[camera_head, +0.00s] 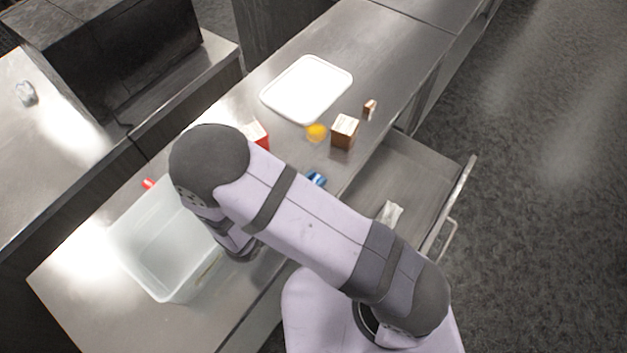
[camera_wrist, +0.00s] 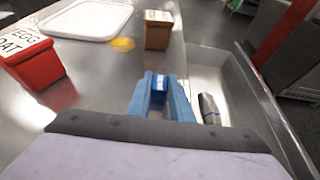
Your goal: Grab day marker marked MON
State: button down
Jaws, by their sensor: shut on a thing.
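My gripper (camera_wrist: 159,82) shows in the wrist view as two light blue fingers. They are closed around a small dark blue piece (camera_wrist: 158,94), over the counter near the open drawer. Any lettering on this blue piece is not readable, so I cannot tell whether it says MON. In the head view a bit of blue (camera_head: 316,180) shows just past my arm, which hides most of the gripper area.
The open drawer (camera_head: 395,165) holds a pale item (camera_head: 390,213).

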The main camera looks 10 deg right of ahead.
jog(key=shift+r, duration=0.2)
notch_tip(320, 180, up, 10)
jog(key=b, duration=0.1)
jog(key=shift+f, duration=0.2)
dwell(0.5)
